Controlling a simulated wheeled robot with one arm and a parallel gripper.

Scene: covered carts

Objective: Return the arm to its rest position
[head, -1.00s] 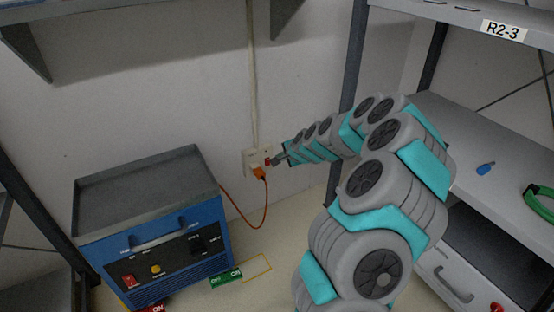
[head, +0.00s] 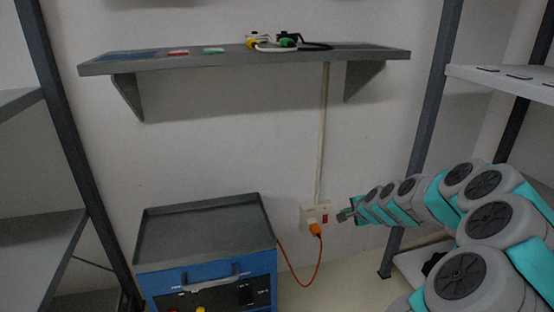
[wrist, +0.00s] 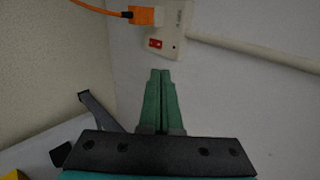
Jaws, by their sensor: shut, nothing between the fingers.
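My gripper (head: 344,216) is at the end of my outstretched arm, just right of the wall socket (head: 308,216). In the wrist view its two green fingers (wrist: 160,88) are together with nothing between them. The fingertips point toward the socket plate and its red switch (wrist: 155,43); I cannot tell the exact gap. An orange plug (head: 315,230) sits in the socket, and it also shows in the wrist view (wrist: 146,16).
An orange cord (head: 300,281) hangs from the plug toward the blue unit (head: 214,283) with a grey tray top. A wall shelf (head: 225,63) holds cables above. Shelving racks stand at left (head: 70,150) and right (head: 434,110).

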